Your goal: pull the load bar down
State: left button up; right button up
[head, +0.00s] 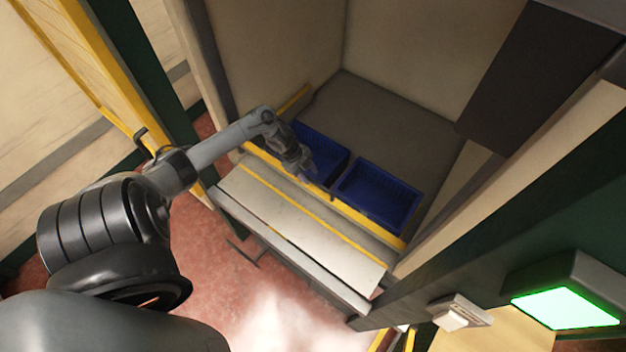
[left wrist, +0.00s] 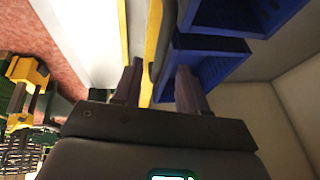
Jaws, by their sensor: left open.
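A yellow bar (head: 368,223), which looks like the load bar, runs along the front edge of the bay, before two blue crates. My left gripper (head: 312,178) is at this bar, close to the left crate. In the left wrist view its two fingers (left wrist: 158,86) are spread apart, with the yellow bar (left wrist: 152,40) running up between them. A dark rounded piece lies beside the bar there. I cannot tell whether the fingers touch the bar. Nothing is held. My right gripper is not in view.
The left blue crate (head: 331,158) and right blue crate (head: 378,190) stand just behind the bar. A pale shelf (head: 290,215) with a yellow stripe lies in front. Bay walls close in the sides. A green-lit panel (head: 565,308) is at lower right.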

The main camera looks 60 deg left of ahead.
aim_at(315, 182)
pick_arm(q)
jog(key=shift+x, duration=2)
grip_shut()
